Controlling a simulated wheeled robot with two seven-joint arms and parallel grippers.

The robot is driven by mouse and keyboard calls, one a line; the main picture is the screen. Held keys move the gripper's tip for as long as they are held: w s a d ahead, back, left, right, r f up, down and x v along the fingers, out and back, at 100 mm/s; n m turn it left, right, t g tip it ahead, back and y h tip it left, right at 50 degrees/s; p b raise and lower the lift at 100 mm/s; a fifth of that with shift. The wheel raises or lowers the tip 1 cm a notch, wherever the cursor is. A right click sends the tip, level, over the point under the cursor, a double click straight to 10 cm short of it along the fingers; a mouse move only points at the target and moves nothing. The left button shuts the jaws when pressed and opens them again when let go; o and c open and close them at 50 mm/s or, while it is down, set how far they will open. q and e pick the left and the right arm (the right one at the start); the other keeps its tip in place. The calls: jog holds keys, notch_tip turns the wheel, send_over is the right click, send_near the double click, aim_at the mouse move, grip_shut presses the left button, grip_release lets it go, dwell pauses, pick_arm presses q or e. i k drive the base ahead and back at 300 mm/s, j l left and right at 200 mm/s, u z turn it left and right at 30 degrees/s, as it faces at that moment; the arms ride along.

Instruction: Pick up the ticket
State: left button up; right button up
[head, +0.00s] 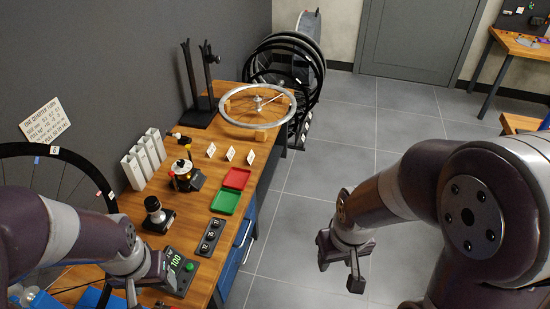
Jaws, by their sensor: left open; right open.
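Three small white cards stand in a row on the wooden workbench (190,225): a left card (211,150), a middle card (231,153) and a right card (251,157). Their print is too small to read, and I cannot tell which, if any, is the ticket. My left gripper (149,288) is open over the bench's near end, beside the scale with a green readout (181,271), well short of the cards. My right gripper (339,273) is open and empty over the grey floor, right of the bench and apart from it.
A red tray (236,178) and a green tray (225,202) lie nearer than the cards. A dark strip with round dials (211,236), a small pot device (183,175) and white holders (144,158) stand around. A wheel rim (226,110) rests at the far end.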

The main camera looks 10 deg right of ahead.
aim_at(251, 156)
jog(key=z, duration=0.1)
jog(key=i+l, duration=0.25)
jog(key=i, duration=0.2)
jog(key=i+l, duration=0.25)
jog(key=i, duration=0.2)
jog(key=i+l, duration=0.25)
jog(key=i, duration=0.2)
jog(key=i+l, duration=0.25)
jog(key=i, duration=0.25)
jog(key=i+l, duration=0.25)
jog(key=i, duration=0.2)
